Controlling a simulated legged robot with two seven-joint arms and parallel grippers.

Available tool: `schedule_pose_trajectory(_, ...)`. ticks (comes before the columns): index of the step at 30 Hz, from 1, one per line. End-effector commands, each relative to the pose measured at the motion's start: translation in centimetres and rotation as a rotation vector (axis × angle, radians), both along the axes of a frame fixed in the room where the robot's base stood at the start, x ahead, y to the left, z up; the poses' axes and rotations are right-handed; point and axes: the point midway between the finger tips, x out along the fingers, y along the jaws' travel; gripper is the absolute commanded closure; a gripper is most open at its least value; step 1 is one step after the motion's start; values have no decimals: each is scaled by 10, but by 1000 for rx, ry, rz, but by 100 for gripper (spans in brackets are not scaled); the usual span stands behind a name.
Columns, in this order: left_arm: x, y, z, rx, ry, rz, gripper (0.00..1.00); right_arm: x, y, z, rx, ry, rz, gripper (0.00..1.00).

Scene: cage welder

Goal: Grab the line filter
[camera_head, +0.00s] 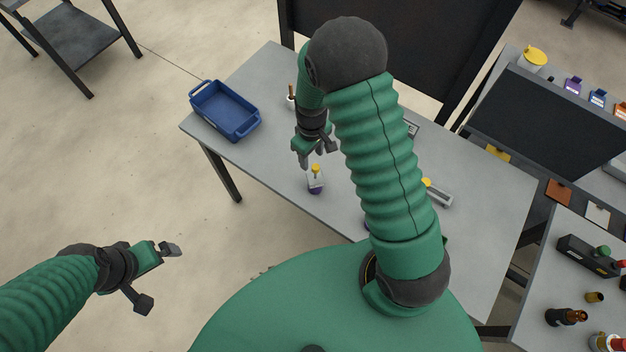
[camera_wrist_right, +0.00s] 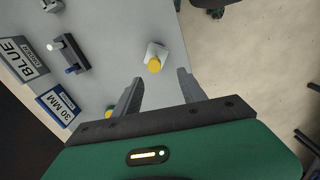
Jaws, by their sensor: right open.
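The grey table (camera_head: 265,75) carries a blue bin (camera_head: 225,112) at its left end. A grey piece with a yellow end (camera_head: 437,192) lies right of my right arm. Labelled plates, one reading BLUE (camera_wrist_right: 22,62) and one 30 MM (camera_wrist_right: 58,110), lie left in the wrist view.

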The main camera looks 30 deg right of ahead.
Motion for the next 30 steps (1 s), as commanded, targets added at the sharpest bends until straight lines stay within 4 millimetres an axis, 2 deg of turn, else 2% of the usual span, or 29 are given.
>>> schedule_pose_trajectory(3, 0, 0, 7, 0, 0, -1, 0, -1, -1, -22, 1, 3, -3, 51)
schedule_pose_trajectory(7, 0, 0, 10, 0, 0, -1, 0, -1, 0, -34, -1, 1, -1, 51)
schedule_pose_trajectory(10, 0, 0, 21, 0, 0, -1, 0, -4, 0, -44, -1, 3, -3, 51)
schedule_pose_trajectory(13, 0, 0, 32, 0, -1, -1, 0, -6, -1, -60, -2, 4, -3, 51)
schedule_pose_trajectory(16, 0, 0, 34, 0, -1, -1, 0, -5, 0, -77, -3, 1, -1, 51)
schedule_pose_trajectory(19, 0, 0, 34, 0, -1, 0, 0, -4, -1, -84, -3, -1, -1, 51)
schedule_pose_trajectory(24, 0, 0, 33, 0, 0, 0, 0, -3, -2, -85, -2, -2, -1, 51)
schedule_pose_trajectory(30, 0, 0, 33, 0, 0, -1, 0, -3, -3, -85, -1, -2, -2, 78)
